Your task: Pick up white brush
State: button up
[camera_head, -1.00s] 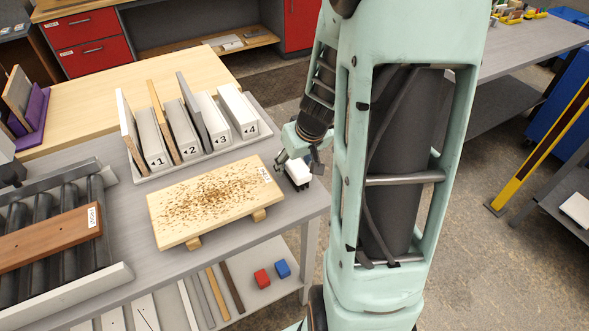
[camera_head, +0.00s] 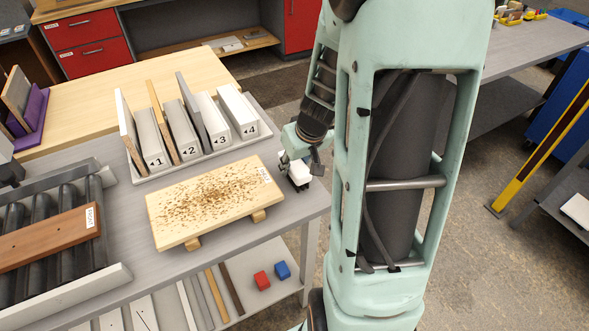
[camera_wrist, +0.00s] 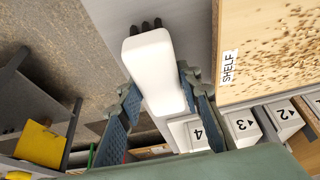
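The white brush (camera_head: 298,169) stands on the grey table at its right edge, beside the speckled wooden board. In the wrist view, the white brush (camera_wrist: 152,66) has a pale rounded body with dark bristles at the far end. My gripper (camera_wrist: 157,78) has a blue-padded finger on each side of the body, with both tips appearing to touch it. In the head view, my gripper (camera_head: 300,160) is at the brush and partly covers it. The brush appears to be still at table height.
The speckled board (camera_head: 213,202) lies close left of the brush on wooden supports. A numbered rack (camera_head: 141,180) stands behind it. A brown board (camera_head: 45,240) rests on rollers at left.

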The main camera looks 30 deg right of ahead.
jog(key=c, duration=0.5)
jog(key=shift+r, duration=0.15)
jog(key=shift+c, duration=0.2)
